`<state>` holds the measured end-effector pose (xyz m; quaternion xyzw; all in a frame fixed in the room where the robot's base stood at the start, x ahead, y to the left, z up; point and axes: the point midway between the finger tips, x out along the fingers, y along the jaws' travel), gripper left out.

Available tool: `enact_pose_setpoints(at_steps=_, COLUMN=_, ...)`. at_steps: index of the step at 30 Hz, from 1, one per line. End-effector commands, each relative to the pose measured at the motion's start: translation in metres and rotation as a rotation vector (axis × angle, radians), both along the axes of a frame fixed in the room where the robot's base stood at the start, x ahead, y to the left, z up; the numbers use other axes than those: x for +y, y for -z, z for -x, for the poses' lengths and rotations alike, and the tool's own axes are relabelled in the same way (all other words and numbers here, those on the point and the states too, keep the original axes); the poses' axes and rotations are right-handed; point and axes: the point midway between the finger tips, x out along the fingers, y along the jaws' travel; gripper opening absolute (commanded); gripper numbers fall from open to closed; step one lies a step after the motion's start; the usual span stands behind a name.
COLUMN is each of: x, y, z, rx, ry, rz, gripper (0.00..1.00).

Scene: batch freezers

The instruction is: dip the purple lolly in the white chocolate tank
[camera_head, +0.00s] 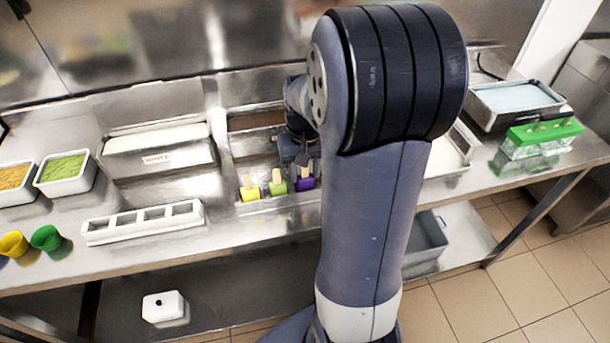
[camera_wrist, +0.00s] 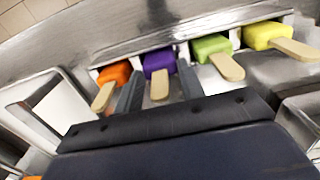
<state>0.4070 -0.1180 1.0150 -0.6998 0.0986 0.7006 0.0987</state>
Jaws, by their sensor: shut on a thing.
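The purple lolly (camera_head: 304,184) stands in a row between the green lolly and my arm. In the wrist view the purple lolly (camera_wrist: 158,63) has its wooden stick (camera_wrist: 160,86) between my two fingers. My gripper (camera_wrist: 159,88) is shut on that stick, and the lolly still sits in the metal holder (camera_wrist: 190,34). My gripper also shows in the head view (camera_head: 303,162), partly hidden behind my arm. A tank with white contents (camera_head: 160,137) is left of the row; its front label is too small to read.
Green (camera_head: 278,187) and yellow (camera_head: 250,191) lollies stand left of the purple one. An orange lolly (camera_wrist: 115,74) is on its other side. A brown-filled tank (camera_head: 255,120) is behind the row. A white slotted holder (camera_head: 143,222) lies at the counter's front left.

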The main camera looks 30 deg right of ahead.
Motion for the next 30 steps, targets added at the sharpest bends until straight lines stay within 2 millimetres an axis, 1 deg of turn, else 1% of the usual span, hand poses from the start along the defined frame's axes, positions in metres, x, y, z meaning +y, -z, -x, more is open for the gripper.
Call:
enact_pose_setpoints(at_steps=5, x=0.0, y=-0.03, z=-0.001, rx=-0.008, ry=0.0, rz=0.002, gripper=0.17)
enact_pose_setpoints(at_steps=9, x=-0.001, y=-0.059, z=-0.001, rx=-0.008, ry=0.0, rz=0.002, gripper=0.17)
enact_pose_setpoints(at_steps=12, x=0.0, y=-0.076, z=-0.001, rx=-0.006, ry=0.0, rz=0.002, gripper=0.17)
enact_pose_setpoints(at_steps=15, x=0.0, y=-0.089, z=-0.001, rx=-0.004, ry=0.0, rz=0.001, gripper=0.17)
enact_pose_setpoints(at_steps=21, x=0.0, y=-0.108, z=0.0, rx=-0.002, ry=0.0, rz=0.001, gripper=0.17)
enact_pose_setpoints(at_steps=30, x=0.0, y=-0.126, z=0.0, rx=-0.001, ry=0.0, rz=0.0, gripper=0.17)
